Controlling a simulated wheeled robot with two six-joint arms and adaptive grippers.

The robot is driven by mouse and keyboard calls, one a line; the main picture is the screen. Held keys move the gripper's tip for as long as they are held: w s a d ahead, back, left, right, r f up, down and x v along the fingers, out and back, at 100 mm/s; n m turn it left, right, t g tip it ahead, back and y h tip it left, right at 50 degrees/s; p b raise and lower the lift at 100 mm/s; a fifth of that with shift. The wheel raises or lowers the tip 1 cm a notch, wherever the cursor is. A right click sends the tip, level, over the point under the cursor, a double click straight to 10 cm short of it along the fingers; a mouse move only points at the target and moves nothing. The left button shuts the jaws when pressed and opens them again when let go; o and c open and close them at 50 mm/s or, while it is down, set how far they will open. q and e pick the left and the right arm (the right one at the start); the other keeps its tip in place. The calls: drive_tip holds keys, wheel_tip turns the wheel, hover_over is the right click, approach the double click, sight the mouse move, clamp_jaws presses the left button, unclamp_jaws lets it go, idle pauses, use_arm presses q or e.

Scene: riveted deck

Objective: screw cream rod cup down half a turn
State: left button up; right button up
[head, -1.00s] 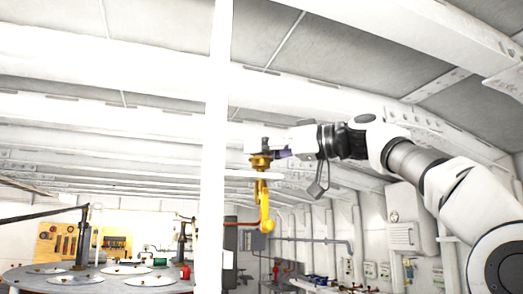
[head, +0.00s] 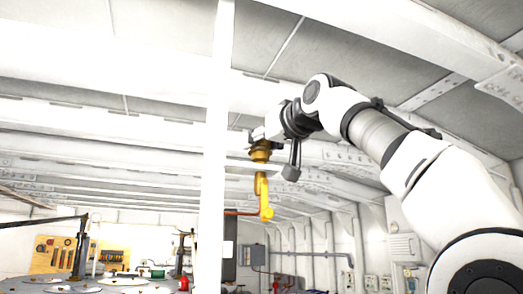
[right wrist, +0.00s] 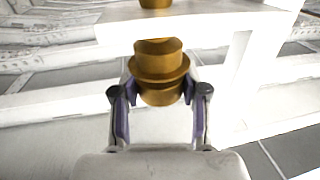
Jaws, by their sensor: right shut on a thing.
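The brass-coloured cup (head: 260,152) sits above a white bracket on the tall white post. In the right wrist view the stepped, round cup (right wrist: 158,78) lies between the two fingers. My right gripper (head: 257,140) is shut on it; in the right wrist view the purple-padded fingers (right wrist: 158,92) flank its near end. The white bracket (right wrist: 200,24) crosses just beyond the cup, with another brass piece (right wrist: 155,3) past it. A yellow hanging piece (head: 264,195) shows under the bracket in the head view. I cannot make out a cream rod. My left gripper is not in view.
The tall white post (head: 214,190) stands just left of the cup. White ceiling beams (head: 330,95) run close above my right arm. A round table (head: 100,286) with discs stands at the lower left, and a tool board (head: 60,255) hangs behind it.

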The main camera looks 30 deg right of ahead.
drive_tip(key=m+h, duration=0.1)
drive_tip(key=h, duration=0.1)
drive_tip(key=m+h, duration=0.1)
drive_tip(key=h, duration=0.1)
drive_tip(key=shift+a+r+m+g, duration=0.1)
drive_tip(key=shift+r+m+g, duration=0.1)
drive_tip(key=shift+m+g, duration=0.15)
drive_tip(key=shift+f+m+g+h+p, duration=0.1)
drive_tip(key=shift+m+g+h+p, duration=0.25)
drive_tip(key=shift+m+g+h, duration=0.55)
drive_tip(key=shift+f+m+g+h+p, duration=0.15)
drive_tip(key=shift+m+h+p, duration=0.3)
drive_tip(key=shift+h, duration=0.85)
drive_tip(key=o, duration=1.2)
drive_tip(key=shift+c, duration=0.2)
drive_tip(key=shift+w, duration=0.15)
